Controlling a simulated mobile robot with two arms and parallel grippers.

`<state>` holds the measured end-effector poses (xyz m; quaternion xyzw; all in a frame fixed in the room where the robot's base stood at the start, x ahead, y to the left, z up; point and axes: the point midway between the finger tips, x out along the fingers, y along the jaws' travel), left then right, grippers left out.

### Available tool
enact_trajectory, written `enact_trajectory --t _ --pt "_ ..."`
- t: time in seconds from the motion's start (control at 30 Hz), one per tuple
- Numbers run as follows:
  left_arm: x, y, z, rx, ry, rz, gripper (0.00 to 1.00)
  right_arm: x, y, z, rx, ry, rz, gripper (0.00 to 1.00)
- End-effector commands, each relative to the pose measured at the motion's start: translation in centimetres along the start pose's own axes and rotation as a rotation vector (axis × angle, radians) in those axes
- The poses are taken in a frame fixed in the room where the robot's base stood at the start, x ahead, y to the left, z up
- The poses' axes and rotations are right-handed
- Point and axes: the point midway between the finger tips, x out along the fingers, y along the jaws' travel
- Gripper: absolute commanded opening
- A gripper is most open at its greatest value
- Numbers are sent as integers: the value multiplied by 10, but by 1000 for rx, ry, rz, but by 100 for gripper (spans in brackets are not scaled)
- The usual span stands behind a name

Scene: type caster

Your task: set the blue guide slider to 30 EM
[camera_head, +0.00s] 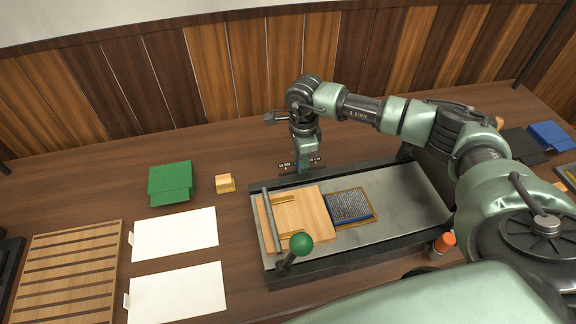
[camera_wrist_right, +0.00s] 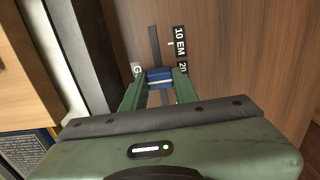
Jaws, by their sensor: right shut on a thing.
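The blue guide slider (camera_wrist_right: 160,78) sits on a dark, narrow track (camera_wrist_right: 155,45) on the wooden table. My right gripper (camera_wrist_right: 159,86) is shut on the slider, with one green finger on each side. Beside the track are a label reading 10 EM (camera_wrist_right: 180,43) and a label reading 20 (camera_wrist_right: 183,67). The slider is near the 20 label, slightly to the gripper's side of it. Any further label is hidden by the finger. In the head view my right gripper (camera_head: 304,168) points down behind the press bed. My left gripper is not in view.
The press bed (camera_head: 410,190) holds a wooden board (camera_head: 305,215) and a framed block of type (camera_head: 349,207). A green-knobbed lever (camera_head: 301,244) rises at its front.

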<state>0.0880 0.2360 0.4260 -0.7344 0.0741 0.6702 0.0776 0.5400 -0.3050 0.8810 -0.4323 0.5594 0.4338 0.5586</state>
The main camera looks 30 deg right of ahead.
Motion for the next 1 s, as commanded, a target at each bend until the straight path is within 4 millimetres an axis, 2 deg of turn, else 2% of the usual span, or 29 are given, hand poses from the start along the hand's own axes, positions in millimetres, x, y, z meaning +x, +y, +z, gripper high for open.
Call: enact_trajectory --t 0.03,0.2,0.3,0.57,0.6,0.67,0.7,1.0 --pt "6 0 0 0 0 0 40 2 -1 -18 7 6 -4 0" --pt "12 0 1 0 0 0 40 1 -1 -47 5 5 -4 0" --pt "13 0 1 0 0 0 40 0 -1 -54 3 4 -4 0" --pt "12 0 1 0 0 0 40 -1 -1 -56 4 8 -3 0" --pt "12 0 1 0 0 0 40 -1 -1 -56 4 8 -3 32" --pt "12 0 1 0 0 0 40 -1 -1 -56 4 8 -3 48" --pt "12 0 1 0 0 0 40 -1 -1 -56 4 7 -3 51" --pt "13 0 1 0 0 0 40 -2 -1 -54 2 4 -3 51"
